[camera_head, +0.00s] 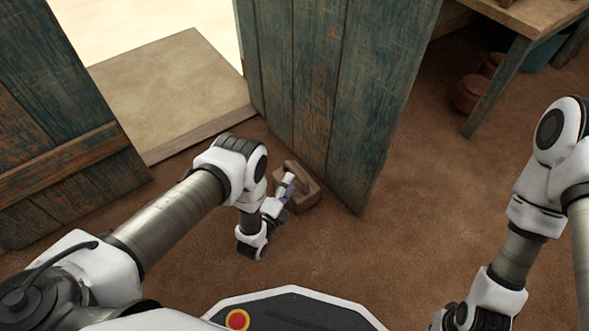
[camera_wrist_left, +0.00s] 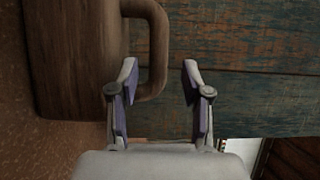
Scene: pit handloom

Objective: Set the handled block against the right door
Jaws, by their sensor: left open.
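The handled block (camera_head: 308,188) is brown wood and sits on the earth floor at the foot of the right door (camera_head: 325,80). In the left wrist view the block (camera_wrist_left: 75,60) is at the left, and its looped handle (camera_wrist_left: 158,45) sticks out toward the door planks. My left gripper (camera_head: 287,187) is beside the block, partly covering it. Its two fingers (camera_wrist_left: 160,85) are open, and the handle's outer bar shows between them; I cannot tell if they touch it. Whether the block touches the door is unclear. My right gripper (camera_head: 465,318) is at the bottom edge, its fingers not clearly visible.
The left door (camera_head: 60,130) stands at the left. A pale doorstep slab (camera_head: 175,95) lies in the opening between the doors. A wooden table (camera_head: 520,25) with clay pots (camera_head: 470,94) beneath is at the upper right. The floor right of the right door is clear.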

